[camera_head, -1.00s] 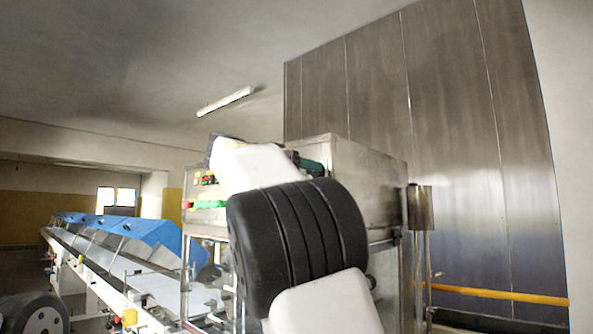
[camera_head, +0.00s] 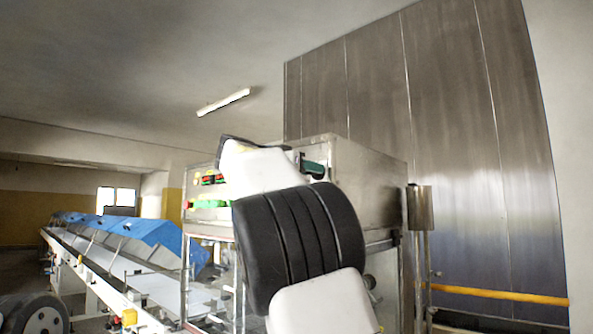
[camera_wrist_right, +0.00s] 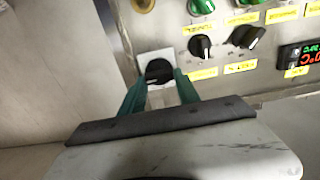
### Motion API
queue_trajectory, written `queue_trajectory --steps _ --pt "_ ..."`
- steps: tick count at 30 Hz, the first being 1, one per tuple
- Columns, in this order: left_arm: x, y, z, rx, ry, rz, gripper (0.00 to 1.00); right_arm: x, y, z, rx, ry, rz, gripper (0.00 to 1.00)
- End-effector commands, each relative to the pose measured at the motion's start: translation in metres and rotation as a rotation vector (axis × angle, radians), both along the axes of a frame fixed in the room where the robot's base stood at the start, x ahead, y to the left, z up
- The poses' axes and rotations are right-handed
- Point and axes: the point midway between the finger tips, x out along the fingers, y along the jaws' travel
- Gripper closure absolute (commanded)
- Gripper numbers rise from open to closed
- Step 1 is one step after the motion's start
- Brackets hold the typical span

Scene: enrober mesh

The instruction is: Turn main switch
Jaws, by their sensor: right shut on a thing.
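The main switch (camera_wrist_right: 158,71) is a black round knob on a pale square plate, on the metal control panel in the right wrist view. My right gripper (camera_wrist_right: 160,82) has its green fingers on either side of this knob and is shut on it. In the head view my right arm stands in front of the machine, and part of the green gripper (camera_head: 314,169) shows beside the white wrist. The switch is hidden there behind the wrist. My left gripper is not in view.
To the right of the switch, the panel has two other black knobs (camera_wrist_right: 201,46) and (camera_wrist_right: 246,37), green buttons (camera_wrist_right: 201,6), yellow labels and a red-green digital display (camera_wrist_right: 299,54). A conveyor with blue covers (camera_head: 140,228) runs along the left. A yellow pipe (camera_head: 500,294) lies at right.

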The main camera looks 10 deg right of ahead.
Motion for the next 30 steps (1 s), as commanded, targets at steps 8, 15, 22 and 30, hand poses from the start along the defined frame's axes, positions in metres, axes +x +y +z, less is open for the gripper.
queue_trajectory --steps 8,15,22,30 --pt "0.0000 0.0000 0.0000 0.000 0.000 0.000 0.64 0.0006 0.0007 0.0002 -0.062 0.078 0.001 1.00" --pt "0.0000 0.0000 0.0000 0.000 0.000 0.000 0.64 0.0012 0.0007 0.0000 -0.179 0.229 0.000 1.00" --pt "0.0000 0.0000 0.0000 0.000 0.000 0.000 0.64 0.0021 0.0018 -0.0002 -0.314 0.401 0.002 1.00" --pt "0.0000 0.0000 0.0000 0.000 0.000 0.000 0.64 0.0029 0.0024 -0.0010 -0.472 0.603 0.001 1.00"
